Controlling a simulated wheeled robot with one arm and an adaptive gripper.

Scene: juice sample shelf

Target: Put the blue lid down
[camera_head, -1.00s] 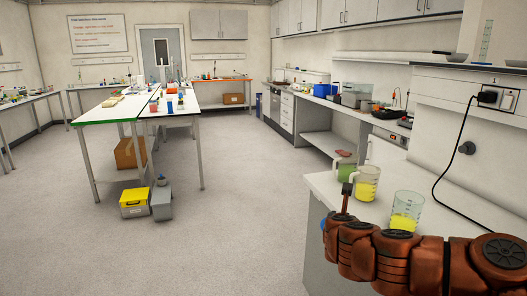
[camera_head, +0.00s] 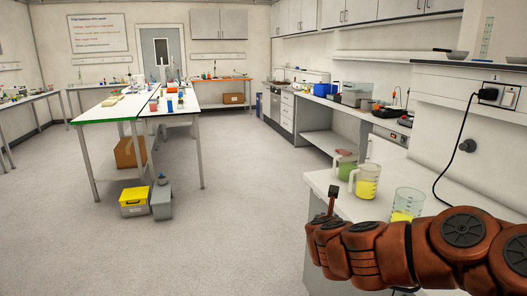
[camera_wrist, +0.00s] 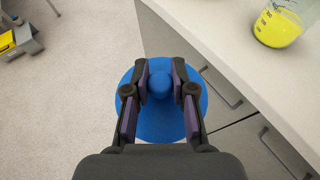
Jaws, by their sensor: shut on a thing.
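The blue lid (camera_wrist: 160,118) is round with a ball-shaped knob and shows in the wrist view. My gripper (camera_wrist: 160,84) is shut on the knob of the lid, one finger on each side. The lid hangs over the floor beside the edge of the white counter (camera_wrist: 221,47), partly in front of the drawer fronts.
On the counter in the head view stand a beaker of yellow liquid (camera_head: 407,204), a jug of yellow liquid (camera_head: 367,181) and a jug of green liquid (camera_head: 345,167). A black cable (camera_head: 452,150) hangs behind them. The counter's front strip looks clear.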

